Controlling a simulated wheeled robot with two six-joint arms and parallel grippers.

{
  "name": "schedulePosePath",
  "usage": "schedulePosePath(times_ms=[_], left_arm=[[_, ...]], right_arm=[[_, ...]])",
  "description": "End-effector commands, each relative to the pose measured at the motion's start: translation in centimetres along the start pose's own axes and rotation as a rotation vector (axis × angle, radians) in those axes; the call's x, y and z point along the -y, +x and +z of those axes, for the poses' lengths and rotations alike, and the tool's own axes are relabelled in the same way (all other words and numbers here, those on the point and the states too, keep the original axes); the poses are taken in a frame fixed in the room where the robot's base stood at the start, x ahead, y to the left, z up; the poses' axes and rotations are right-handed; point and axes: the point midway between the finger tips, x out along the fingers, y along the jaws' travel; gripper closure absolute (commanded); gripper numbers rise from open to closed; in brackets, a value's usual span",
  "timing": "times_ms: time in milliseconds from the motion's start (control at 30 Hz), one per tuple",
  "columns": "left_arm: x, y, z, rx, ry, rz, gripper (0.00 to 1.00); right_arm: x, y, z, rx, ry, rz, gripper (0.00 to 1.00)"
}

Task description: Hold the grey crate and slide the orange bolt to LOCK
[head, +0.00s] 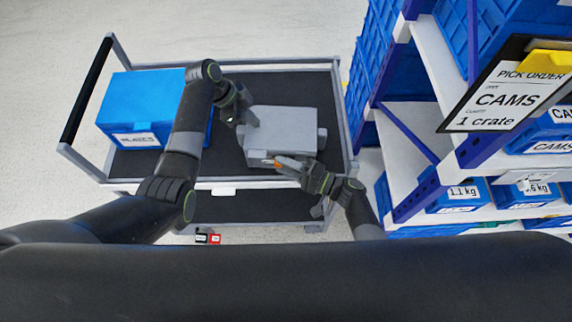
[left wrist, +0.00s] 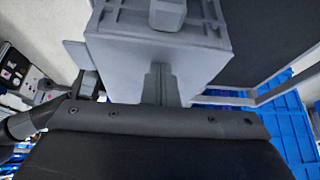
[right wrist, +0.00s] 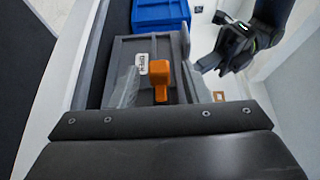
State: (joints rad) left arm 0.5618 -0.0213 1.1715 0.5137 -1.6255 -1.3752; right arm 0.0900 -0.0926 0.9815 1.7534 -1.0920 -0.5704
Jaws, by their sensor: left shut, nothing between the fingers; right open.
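The grey crate (head: 285,122) sits on the cart's dark top shelf. Its side fills much of the left wrist view (left wrist: 205,58). The orange bolt (right wrist: 162,80) is on the crate's front face beside a small white label (right wrist: 141,63) whose text I cannot read; the bolt shows small in the head view (head: 288,161). My left gripper (head: 249,118) is shut and empty at the crate's left side; I cannot tell whether it touches. My right gripper (head: 287,165) is open at the front face, its fingers on either side of the bolt (right wrist: 160,88), apparently not gripping it.
A blue crate (head: 140,100) with a white label stands on the cart's left. The cart's rails (head: 85,90) edge the shelf. A blue and white rack (head: 430,130) with blue bins and a "CAMS 1 crate" order board (head: 495,100) stands close on the right.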

Motion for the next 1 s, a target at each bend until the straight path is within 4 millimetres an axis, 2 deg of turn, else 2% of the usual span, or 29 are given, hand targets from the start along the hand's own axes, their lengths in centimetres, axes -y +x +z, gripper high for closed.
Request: schedulePosePath(times_ms=[100,400,667,900,1000], left_arm=[[-0.5,0.5,0.4,0.004,-0.008,0.014,1.00],[-0.4,0.5,0.4,0.004,-0.008,0.014,1.00],[-0.4,0.5,0.4,0.004,-0.008,0.013,1.00],[-0.4,0.5,0.5,0.005,-0.008,0.013,1.00],[-0.4,0.5,0.5,0.006,-0.008,0.012,1.00]], right_arm=[[-0.1,0.0,0.0,0.000,0.000,0.000,0.59],[0.0,0.0,0.0,0.000,0.000,-0.001,0.99],[0.0,-0.2,-0.1,0.001,0.000,-0.002,1.00],[0.0,-2.8,-1.2,0.002,-0.002,-0.001,1.00],[0.0,-3.0,-1.2,0.003,-0.001,-0.003,1.00]])
